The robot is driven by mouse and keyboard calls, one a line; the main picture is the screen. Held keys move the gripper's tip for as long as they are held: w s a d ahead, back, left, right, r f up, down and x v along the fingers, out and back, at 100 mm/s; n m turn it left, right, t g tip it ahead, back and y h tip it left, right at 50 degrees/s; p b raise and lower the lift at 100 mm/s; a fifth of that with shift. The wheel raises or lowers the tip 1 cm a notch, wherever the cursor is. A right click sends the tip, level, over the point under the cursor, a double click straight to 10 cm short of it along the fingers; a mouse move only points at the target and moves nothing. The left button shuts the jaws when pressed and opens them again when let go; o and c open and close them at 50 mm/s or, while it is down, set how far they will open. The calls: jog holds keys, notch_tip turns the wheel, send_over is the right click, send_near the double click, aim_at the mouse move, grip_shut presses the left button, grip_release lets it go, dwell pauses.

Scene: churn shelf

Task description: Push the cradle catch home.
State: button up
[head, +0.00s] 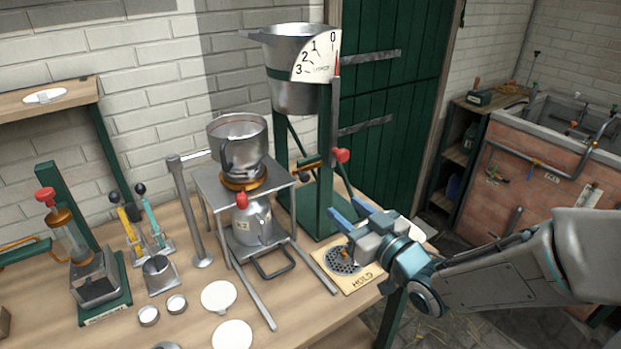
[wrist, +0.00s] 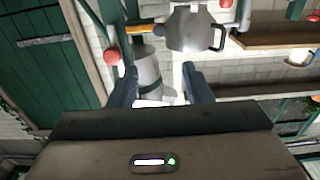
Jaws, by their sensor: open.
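A green stand (head: 327,190) holds a metal pail (head: 290,85) with a numbered dial. The red knob also shows in the wrist view (wrist: 112,57), left of the fingers. My gripper (head: 350,212) is open and empty, in front of the stand and below the red knob in the picture. In the wrist view my gripper (wrist: 162,88) has its two fingers apart, with a grey metal vessel (wrist: 148,68) beyond them.
A plate marked HOLD (head: 367,282) with a round grille lies on the bench below my gripper. A metal rack (head: 205,185) with a pot (head: 237,130) and a labelled can (head: 251,222) stands to the left. White discs (head: 218,296) lie in front. A green door (head: 390,100) is behind.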

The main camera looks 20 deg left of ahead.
aim_at(307, 178)
jog(key=p+x, duration=0.2)
jog(key=x, duration=0.2)
jog(key=p+x, duration=0.2)
jog(key=x, duration=0.3)
jog(key=p+x, duration=0.2)
jog(key=x, duration=0.2)
jog(key=shift+w+a+f, duration=0.15)
jog(key=shift+w+f, duration=0.1)
jog(key=shift+f, duration=0.15)
